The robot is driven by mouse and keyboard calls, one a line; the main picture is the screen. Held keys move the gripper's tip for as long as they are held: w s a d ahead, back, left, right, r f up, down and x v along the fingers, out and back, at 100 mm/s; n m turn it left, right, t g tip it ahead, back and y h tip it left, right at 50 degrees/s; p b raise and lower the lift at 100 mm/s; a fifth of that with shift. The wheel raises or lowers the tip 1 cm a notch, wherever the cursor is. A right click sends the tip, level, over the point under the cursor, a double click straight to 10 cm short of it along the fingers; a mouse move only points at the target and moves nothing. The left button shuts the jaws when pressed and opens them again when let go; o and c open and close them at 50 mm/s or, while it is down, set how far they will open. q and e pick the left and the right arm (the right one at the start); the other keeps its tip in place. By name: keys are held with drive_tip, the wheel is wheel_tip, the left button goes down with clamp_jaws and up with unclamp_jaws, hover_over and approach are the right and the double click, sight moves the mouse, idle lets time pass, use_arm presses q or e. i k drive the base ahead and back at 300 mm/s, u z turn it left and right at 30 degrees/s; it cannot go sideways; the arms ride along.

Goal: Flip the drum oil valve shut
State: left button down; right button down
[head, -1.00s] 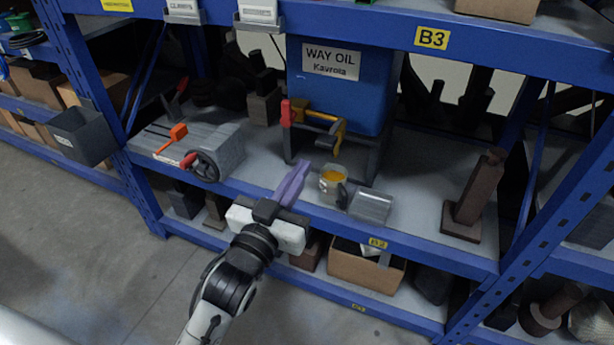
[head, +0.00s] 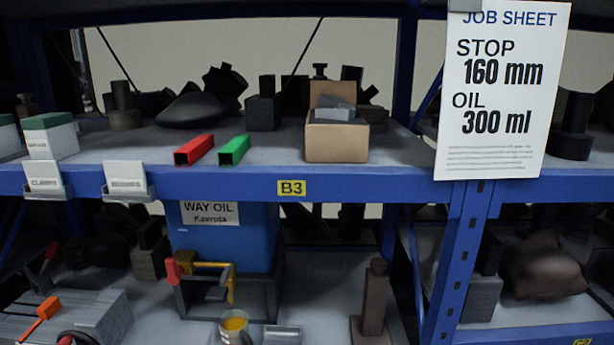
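The blue way oil drum (head: 225,240) stands on the lower shelf in a dark stand, below the B3 label. On its front is the tap, with a red end (head: 172,270) at the left and a yellow pipe (head: 231,285) bending down at the right. Neither of my grippers shows in this view.
A job sheet (head: 503,92) on the right post reads stop 160 mm, oil 300 ml. The blue upper shelf edge (head: 370,185) runs above the drum. A red bar (head: 194,149), a green bar (head: 234,150) and a cardboard box (head: 337,138) sit on it. A dark post (head: 374,300) stands right of the drum.

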sight(175, 271)
drive_tip(key=z, duration=0.9)
drive_tip(key=i, duration=0.7)
drive_tip(key=u, duration=1)
